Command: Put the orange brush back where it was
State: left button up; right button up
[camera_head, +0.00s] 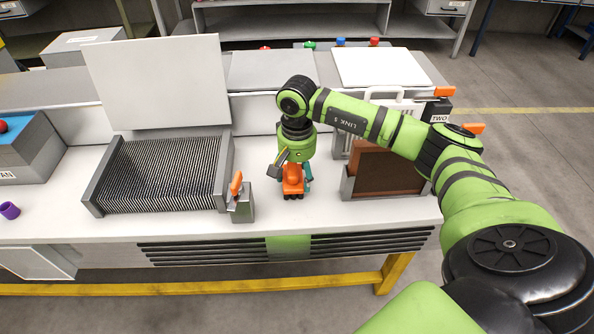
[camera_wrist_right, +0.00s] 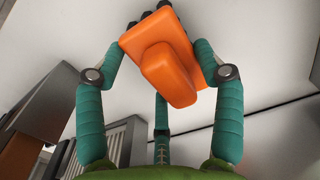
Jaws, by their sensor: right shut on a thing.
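The orange brush (camera_head: 292,181), an orange block with dark tufts below, is in my right gripper (camera_head: 293,168), just above the white table or touching it; I cannot tell which. In the right wrist view the teal fingers close around the orange brush (camera_wrist_right: 165,70) from its sides, with its raised handle facing the camera and a few dark tufts at its far end. My left gripper is not in view.
A grey ribbed rack (camera_head: 160,176) and a small grey holder (camera_head: 242,206) with an orange-handled item stand to the left. A grey tray with a brown panel (camera_head: 385,170) stands to the right. The white table (camera_head: 330,214) is bare around the brush.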

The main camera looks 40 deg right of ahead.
aim_at(297, 169)
jog(key=shift+f, duration=0.1)
jog(key=o, duration=1.1)
jog(key=shift+r, duration=0.3)
jog(key=shift+w+r, duration=0.1)
jog(key=shift+r, duration=0.25)
notch_tip(297, 169, up, 11)
jog(key=b, duration=0.2)
